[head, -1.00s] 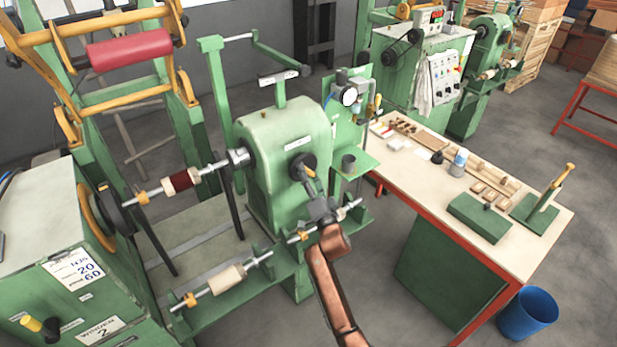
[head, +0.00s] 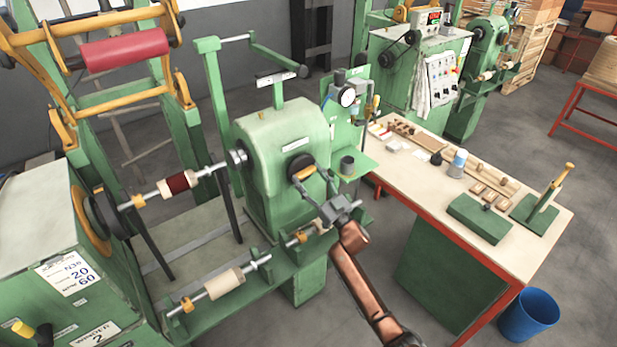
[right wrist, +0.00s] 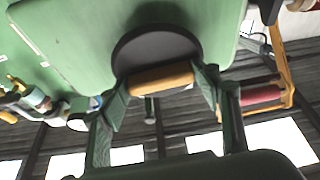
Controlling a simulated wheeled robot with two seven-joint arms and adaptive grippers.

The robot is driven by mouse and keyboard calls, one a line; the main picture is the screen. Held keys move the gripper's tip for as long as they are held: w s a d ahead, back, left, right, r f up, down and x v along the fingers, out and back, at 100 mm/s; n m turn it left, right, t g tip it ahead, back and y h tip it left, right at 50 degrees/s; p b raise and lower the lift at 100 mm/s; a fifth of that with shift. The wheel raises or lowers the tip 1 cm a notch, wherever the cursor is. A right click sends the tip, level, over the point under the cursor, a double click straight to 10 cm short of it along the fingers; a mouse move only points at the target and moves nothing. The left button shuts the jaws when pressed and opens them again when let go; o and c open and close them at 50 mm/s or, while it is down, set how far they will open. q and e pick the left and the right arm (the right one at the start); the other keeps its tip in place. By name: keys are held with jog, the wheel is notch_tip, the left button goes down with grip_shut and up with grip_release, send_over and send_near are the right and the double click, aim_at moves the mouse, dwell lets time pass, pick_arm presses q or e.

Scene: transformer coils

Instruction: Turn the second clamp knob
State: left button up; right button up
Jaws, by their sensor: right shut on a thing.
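The clamp knob (head: 305,173), a short orange-brown wooden bar, sits in front of a dark round disc (head: 296,162) on the green machine head (head: 268,140). In the right wrist view the knob (right wrist: 160,79) lies across the lower part of the dark disc (right wrist: 155,50). My right gripper (head: 312,180) reaches up to it from the lower right. In the right wrist view its fingers (right wrist: 163,86) stand at the two ends of the bar, shut on it. My left gripper is not in view.
Shafts with a dark red coil (head: 180,183) and a pale coil (head: 225,284) lie left of the machine head. A gauge panel (head: 348,96) stands close on its right. A workbench (head: 408,168) with tools and wooden blocks is further right.

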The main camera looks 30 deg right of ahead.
jog(key=n+y, duration=0.1)
jog(key=n, duration=0.2)
jog(key=n+g+y, duration=0.1)
jog(key=n+y, duration=0.1)
jog(key=n, duration=0.2)
jog(key=shift+d, duration=0.2)
jog(key=n+g+y, duration=0.1)
jog(key=n, duration=0.2)
jog(key=n+g+y, duration=0.1)
jog(key=n, duration=0.2)
jog(key=shift+d+r+p, duration=0.1)
jog(key=shift+p, duration=0.2)
jog(key=n+g, duration=0.1)
jog(key=n, duration=0.1)
jog(key=n+g+y+p, duration=0.1)
jog(key=n, duration=0.2)
jog(key=shift+r, duration=0.15)
jog(key=shift+n+g+p, duration=0.55)
jog(key=shift+n+g, duration=0.15)
jog(key=shift+n, duration=0.9)
jog(key=o, duration=1.2)
jog(key=shift+c, duration=0.2)
